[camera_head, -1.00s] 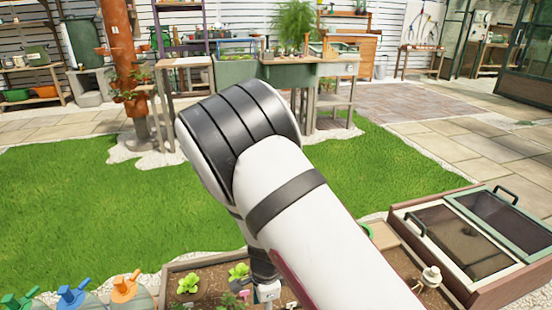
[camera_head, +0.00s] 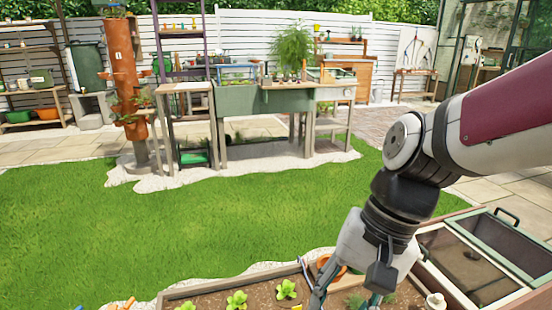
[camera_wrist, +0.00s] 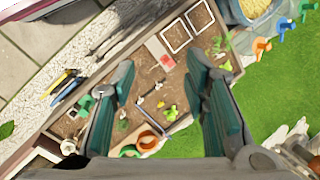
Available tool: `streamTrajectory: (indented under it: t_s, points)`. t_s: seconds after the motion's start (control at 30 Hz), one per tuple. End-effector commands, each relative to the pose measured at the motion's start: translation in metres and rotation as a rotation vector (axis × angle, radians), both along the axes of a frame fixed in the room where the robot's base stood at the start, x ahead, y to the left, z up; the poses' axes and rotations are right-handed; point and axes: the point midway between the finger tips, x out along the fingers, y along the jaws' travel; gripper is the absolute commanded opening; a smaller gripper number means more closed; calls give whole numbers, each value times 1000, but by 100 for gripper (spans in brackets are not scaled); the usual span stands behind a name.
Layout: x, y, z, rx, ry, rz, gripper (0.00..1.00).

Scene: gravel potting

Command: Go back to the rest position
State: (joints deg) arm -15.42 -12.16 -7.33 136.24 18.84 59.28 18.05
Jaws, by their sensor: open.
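My gripper (camera_head: 346,290) hangs at the lower right of the head view, fingers pointing down over a wooden planter bed (camera_head: 228,287). In the wrist view my gripper (camera_wrist: 162,72) shows two dark green fingers spread wide apart, with nothing between them. The bed's soil, small green plants and small loose items lie well below the fingers. My arm comes in from the right edge, bent at the elbow. The fingertips are partly cut off or hidden at the bottom of the head view.
A cold frame (camera_head: 480,262) with glazed lids stands right of the bed. Terracotta pots (camera_wrist: 148,140) lie below my gripper. Several coloured taps or sprayers (camera_wrist: 262,46) stand beside the bed. Open lawn (camera_head: 230,215) separates the bed from the potting bench (camera_head: 250,100).

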Motion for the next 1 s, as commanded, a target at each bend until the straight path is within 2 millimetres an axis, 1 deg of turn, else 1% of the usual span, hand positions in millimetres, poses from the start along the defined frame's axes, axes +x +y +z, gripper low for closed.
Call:
streamTrajectory:
  t_s: [0.03,0.1,0.2,0.3,0.5,0.67,1.0]
  points:
    - [-14,-12,9,-13,-29,33,41]
    - [-34,-27,18,-40,-56,86,41]
    - [-61,-47,26,-89,-88,154,41]
    - [-84,-63,30,-137,-111,206,41]
    - [-119,-88,33,-225,-136,273,41]
    - [-143,-103,33,-293,-145,309,41]
    - [-131,-103,85,-299,-183,311,41]
